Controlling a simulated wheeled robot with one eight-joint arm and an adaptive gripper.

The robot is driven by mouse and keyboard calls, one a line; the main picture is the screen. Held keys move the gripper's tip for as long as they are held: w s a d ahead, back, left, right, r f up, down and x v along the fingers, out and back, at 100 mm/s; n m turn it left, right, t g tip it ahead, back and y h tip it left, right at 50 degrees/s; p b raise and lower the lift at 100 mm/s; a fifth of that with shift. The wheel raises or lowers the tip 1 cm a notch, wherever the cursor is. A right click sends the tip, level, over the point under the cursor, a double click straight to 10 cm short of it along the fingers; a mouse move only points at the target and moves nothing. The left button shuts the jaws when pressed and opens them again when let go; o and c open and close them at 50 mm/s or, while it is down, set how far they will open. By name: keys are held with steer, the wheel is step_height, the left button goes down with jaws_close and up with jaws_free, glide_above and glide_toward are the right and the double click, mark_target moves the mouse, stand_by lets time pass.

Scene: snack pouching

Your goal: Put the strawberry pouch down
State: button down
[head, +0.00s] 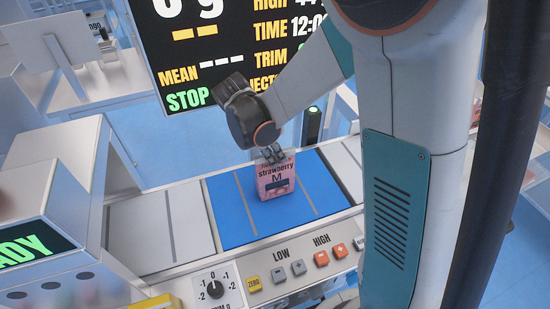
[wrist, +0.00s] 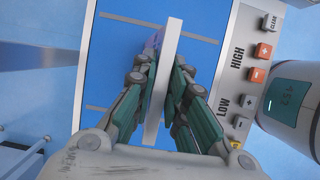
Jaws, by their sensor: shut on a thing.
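The pink strawberry pouch (head: 276,182) stands upright over the blue weighing plate (head: 233,222) in the head view. My gripper (head: 273,154) is above it, with its fingers closed on the pouch's top edge. In the wrist view the pouch (wrist: 164,75) shows edge-on as a pale strip between the two fingers of my gripper (wrist: 162,90), with the blue plate (wrist: 192,58) beneath. I cannot tell whether the pouch's bottom touches the plate.
A control panel with a black dial (head: 216,289) and LOW and HIGH buttons (head: 322,258) runs along the plate's near edge. A grey belt section (head: 150,235) lies to the left. A large display (head: 200,45) stands behind. A black post (head: 312,125) rises behind the plate.

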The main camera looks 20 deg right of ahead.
steer(key=shift+f, duration=0.35)
steer(key=shift+f, duration=0.15)
steer(key=c, duration=1.6)
jaws_free()
steer(key=p+v, duration=0.3)
steer(key=v, duration=0.9)
steer(key=shift+r, duration=0.3)
